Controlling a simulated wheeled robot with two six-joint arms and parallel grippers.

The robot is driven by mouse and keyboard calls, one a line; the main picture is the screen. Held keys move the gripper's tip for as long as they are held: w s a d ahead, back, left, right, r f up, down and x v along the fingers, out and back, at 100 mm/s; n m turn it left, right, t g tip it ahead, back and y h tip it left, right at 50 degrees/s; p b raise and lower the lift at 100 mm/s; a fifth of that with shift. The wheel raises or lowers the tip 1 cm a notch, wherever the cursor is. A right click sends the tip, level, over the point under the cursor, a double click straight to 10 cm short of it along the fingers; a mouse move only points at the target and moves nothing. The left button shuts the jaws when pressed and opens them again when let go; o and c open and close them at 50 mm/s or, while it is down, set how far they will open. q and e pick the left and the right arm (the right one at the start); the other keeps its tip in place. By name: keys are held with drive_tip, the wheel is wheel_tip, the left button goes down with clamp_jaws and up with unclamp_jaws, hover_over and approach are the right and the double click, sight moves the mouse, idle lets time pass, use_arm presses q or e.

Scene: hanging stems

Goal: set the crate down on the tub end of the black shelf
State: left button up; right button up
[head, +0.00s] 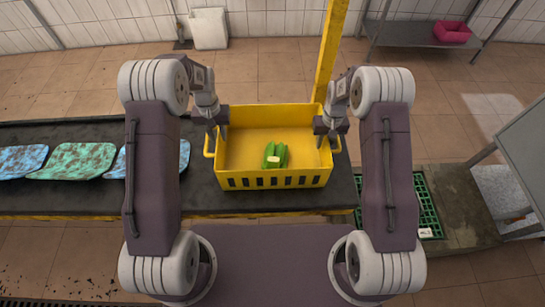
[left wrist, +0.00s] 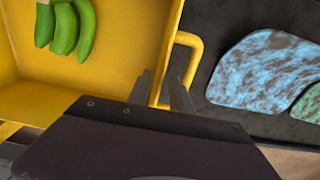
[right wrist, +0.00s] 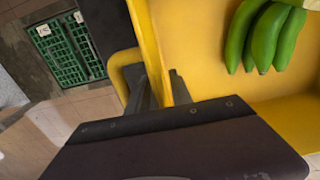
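The yellow crate (head: 232,150) holds green bananas (head: 275,156) and overlaps the dark conveyor-like counter in the head view; I cannot tell whether it rests there. My left gripper (head: 216,129) is at its left side. In the left wrist view its fingers (left wrist: 161,88) straddle the yellow side wall by the handle. My right gripper (head: 327,130) is at the right side, fingers (right wrist: 156,90) either side of that wall. Whether the fingers press the walls is unclear. The dark shelf (head: 403,34) stands far back right, with a pink tub (head: 452,32) at its right end.
The black counter (head: 60,132) carries blue and green mottled slabs (head: 75,161) at left. A yellow post (head: 330,50) rises behind the crate. A green grate (head: 428,205) and a grey panel (head: 525,150) are at right. Tiled floor (head: 265,75) is open behind; a white bin (head: 208,28) stands by the wall.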

use_arm(q)
wheel_tip(320, 180, up, 6)
drive_tip(key=shift+f, duration=0.2)
use_arm(e)
wheel_tip(320, 180, up, 12)
idle(0.3)
